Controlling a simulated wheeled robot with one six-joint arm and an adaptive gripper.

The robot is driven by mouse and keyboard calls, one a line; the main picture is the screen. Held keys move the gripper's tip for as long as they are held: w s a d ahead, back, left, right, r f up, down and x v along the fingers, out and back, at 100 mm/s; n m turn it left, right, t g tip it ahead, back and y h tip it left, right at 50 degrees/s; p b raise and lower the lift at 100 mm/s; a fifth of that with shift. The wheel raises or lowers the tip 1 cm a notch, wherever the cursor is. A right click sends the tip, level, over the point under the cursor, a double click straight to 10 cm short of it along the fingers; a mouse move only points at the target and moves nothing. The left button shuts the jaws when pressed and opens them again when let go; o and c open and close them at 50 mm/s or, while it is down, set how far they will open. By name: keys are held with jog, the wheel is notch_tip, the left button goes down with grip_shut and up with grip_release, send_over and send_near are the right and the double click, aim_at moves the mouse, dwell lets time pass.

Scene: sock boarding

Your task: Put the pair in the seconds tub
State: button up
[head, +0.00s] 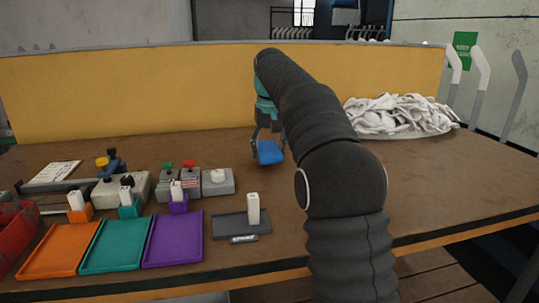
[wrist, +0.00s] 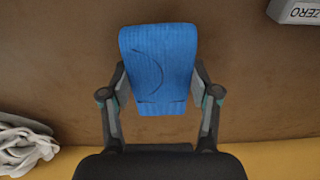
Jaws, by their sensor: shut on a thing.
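A folded blue pair (head: 270,153) of socks is held in my gripper (head: 267,138), over the middle of the brown table. In the wrist view the pair (wrist: 158,55) is ribbed cloth with a curved line on its face, gripped at both sides between the two fingers (wrist: 160,88). In the head view I cannot tell exactly how high it is above the table. A red container (head: 16,232) is cut off at the left edge. No tub that I can read as the seconds tub shows.
Orange (head: 60,250), teal (head: 118,246) and purple (head: 174,239) trays line the front left. A dark grey plate (head: 242,224) bears a white block. Grey button boxes (head: 218,181) stand behind. White socks (head: 402,115) are heaped at right, near upright sock boards (head: 480,80). A yellow panel (head: 130,92) closes the back.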

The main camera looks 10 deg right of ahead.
jog(key=shift+f, duration=0.9)
jog(key=o, duration=1.2)
jog(key=shift+f, duration=0.1)
jog(key=shift+c, duration=0.2)
